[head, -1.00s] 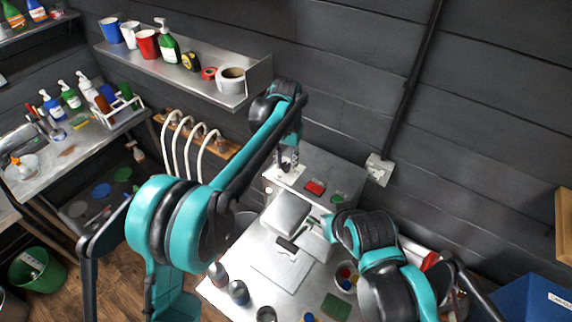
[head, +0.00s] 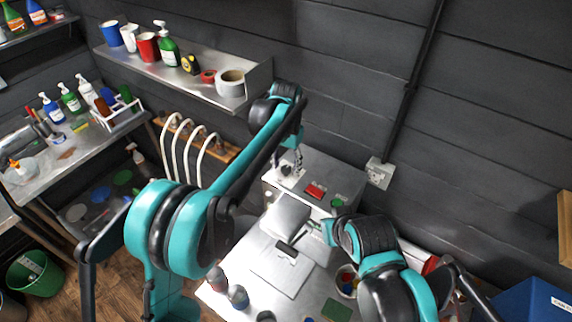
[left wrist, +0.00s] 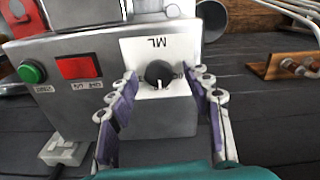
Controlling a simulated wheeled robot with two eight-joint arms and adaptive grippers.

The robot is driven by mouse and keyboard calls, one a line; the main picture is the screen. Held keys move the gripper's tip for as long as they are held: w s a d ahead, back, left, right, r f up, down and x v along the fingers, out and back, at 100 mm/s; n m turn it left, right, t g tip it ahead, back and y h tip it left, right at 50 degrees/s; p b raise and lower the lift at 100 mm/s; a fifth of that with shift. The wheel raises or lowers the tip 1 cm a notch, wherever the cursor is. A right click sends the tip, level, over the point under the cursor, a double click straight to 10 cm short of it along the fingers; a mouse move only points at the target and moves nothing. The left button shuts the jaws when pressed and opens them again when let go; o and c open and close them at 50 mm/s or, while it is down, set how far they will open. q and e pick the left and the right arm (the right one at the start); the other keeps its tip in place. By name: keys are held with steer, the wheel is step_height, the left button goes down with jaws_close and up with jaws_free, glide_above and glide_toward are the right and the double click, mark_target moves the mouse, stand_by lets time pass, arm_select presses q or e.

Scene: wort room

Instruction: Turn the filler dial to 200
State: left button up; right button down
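The filler dial (left wrist: 158,73) is a round black knob on a white plate marked "ML", upside down in the left wrist view. A small white mark shows at its lower edge; the scale numbers are mostly hidden or too small to read. My left gripper (left wrist: 161,80) is open, one finger on each side of the knob, with gaps visible between fingers and knob. In the head view my left gripper (head: 297,158) is at the top left of the grey filler box (head: 340,178). My right gripper (head: 318,228) is low at the box's front, its fingers unclear.
A red display (left wrist: 78,67) and a green button (left wrist: 32,71) sit beside the dial plate. A metal hopper or cover (head: 290,215) and a black-handled part (head: 287,248) are in front of the box. Curved white hoses (head: 185,150) hang to the left.

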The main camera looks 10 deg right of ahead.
mark_target(286, 168)
arm_select(q)
step_height(286, 168, up, 12)
stand_by(0.6)
